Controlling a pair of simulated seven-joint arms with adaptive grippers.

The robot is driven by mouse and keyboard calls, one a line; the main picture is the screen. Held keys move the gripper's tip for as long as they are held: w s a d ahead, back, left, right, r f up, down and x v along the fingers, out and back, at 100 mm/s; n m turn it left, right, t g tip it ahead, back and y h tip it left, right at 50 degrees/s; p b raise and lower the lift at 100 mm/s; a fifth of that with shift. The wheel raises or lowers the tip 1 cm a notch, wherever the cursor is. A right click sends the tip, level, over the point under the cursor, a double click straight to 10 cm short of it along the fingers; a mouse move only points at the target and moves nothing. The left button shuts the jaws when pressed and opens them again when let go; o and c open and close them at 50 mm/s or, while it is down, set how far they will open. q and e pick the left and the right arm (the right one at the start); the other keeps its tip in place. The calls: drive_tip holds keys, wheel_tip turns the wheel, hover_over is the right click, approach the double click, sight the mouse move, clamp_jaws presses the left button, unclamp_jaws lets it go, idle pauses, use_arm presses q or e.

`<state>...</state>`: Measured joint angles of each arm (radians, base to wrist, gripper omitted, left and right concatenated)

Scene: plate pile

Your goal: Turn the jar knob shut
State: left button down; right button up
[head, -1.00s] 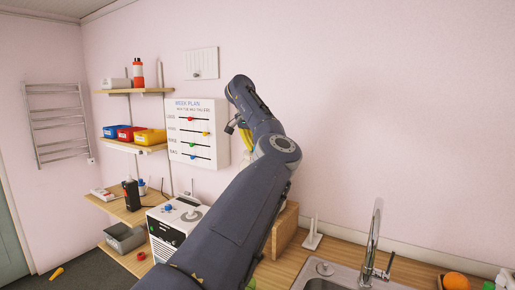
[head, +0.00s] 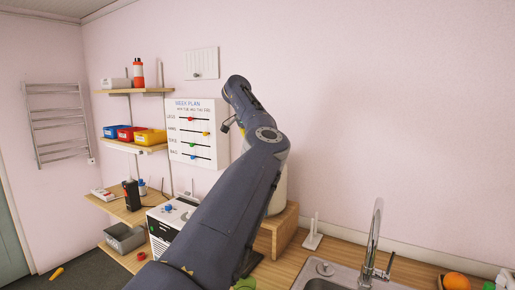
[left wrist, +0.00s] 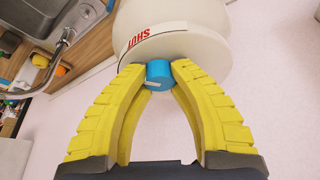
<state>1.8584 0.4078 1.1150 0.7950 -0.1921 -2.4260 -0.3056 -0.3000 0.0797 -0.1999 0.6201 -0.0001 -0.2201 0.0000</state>
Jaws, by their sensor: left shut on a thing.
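In the left wrist view the jar (left wrist: 172,25) is cream-white, with the red word SHUT (left wrist: 143,36) on its lid. A small blue knob (left wrist: 157,74) with a pale stripe sits at the lid's rim. The yellow fingers of my left gripper (left wrist: 158,78) are closed on the knob, one on each side. The stripe does not visibly line up with the red word. In the head view my arm covers most of the jar (head: 280,190) and hides the knob. Only a trace of yellow finger shows there. My right gripper is not in view.
The jar stands on a wooden block (head: 285,226) on the counter, close to the wall. A white stand (head: 313,236), a sink (head: 335,281) and a tap (head: 376,235) are to the right. A week plan board (head: 197,132) and shelves with bins are to the left.

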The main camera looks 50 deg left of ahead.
use_arm(q)
drive_tip(key=c, duration=1.1)
unclamp_jaws()
drive_tip(key=shift+w, duration=0.1)
drive_tip(key=shift+o, duration=0.2)
drive_tip(key=v, duration=1.2)
drive_tip(key=shift+w+r, duration=0.1)
